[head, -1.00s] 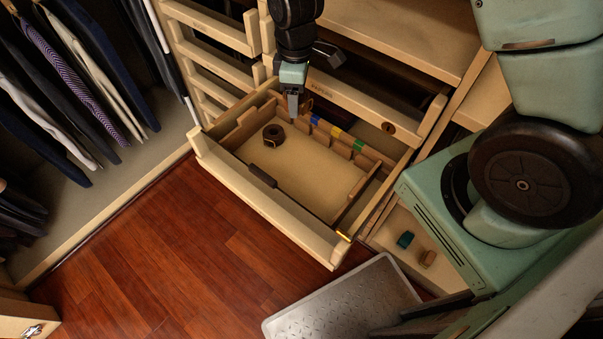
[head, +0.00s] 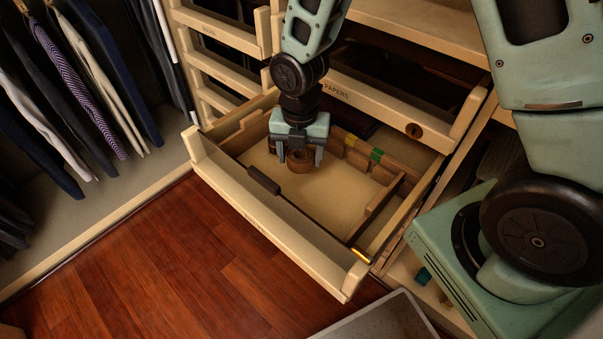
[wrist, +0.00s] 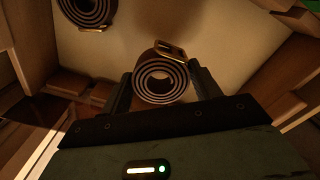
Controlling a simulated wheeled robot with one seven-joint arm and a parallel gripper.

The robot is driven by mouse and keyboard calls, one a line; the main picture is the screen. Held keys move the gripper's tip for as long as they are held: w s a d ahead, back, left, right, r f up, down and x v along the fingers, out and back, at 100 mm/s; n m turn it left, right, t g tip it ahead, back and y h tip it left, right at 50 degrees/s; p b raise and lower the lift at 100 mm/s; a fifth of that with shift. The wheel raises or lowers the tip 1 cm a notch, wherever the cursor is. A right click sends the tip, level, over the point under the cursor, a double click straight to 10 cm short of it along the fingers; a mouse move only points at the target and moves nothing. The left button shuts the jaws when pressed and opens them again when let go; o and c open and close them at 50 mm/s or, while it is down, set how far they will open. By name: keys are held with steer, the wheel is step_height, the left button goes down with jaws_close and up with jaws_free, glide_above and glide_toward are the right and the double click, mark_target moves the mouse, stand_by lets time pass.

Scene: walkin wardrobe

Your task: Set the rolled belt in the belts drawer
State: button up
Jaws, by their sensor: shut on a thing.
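The open belts drawer (head: 262,222) is a pale wooden tray with a dark-handled front. My gripper (head: 298,160) points down inside it, towards the back left. It is shut on a brown rolled belt (head: 301,162), whose spiral edge and brass buckle show between the fingers in the wrist view, where the held belt (wrist: 160,82) is plain. I cannot tell whether the roll touches the drawer floor. A second, darker rolled belt (wrist: 90,10) lies on the drawer floor apart from it; in the head view my gripper mostly hides it.
Wooden dividers and coloured tabs (head: 376,155) line the drawer's back, and a divider (head: 376,207) crosses its right side. The drawer floor right of my gripper is clear. A drawer front marked PAPERS (head: 375,103) stands behind. Clothes (head: 75,90) hang at left; a metal step (head: 385,322) is at the bottom.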

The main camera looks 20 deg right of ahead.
mark_target(300, 179)
steer(key=shift+f+b, duration=0.4)
steer(key=shift+f, duration=2.15)
steer(key=shift+f, duration=0.2)
steer(key=o, duration=1)
steer(key=shift+o, duration=0.2)
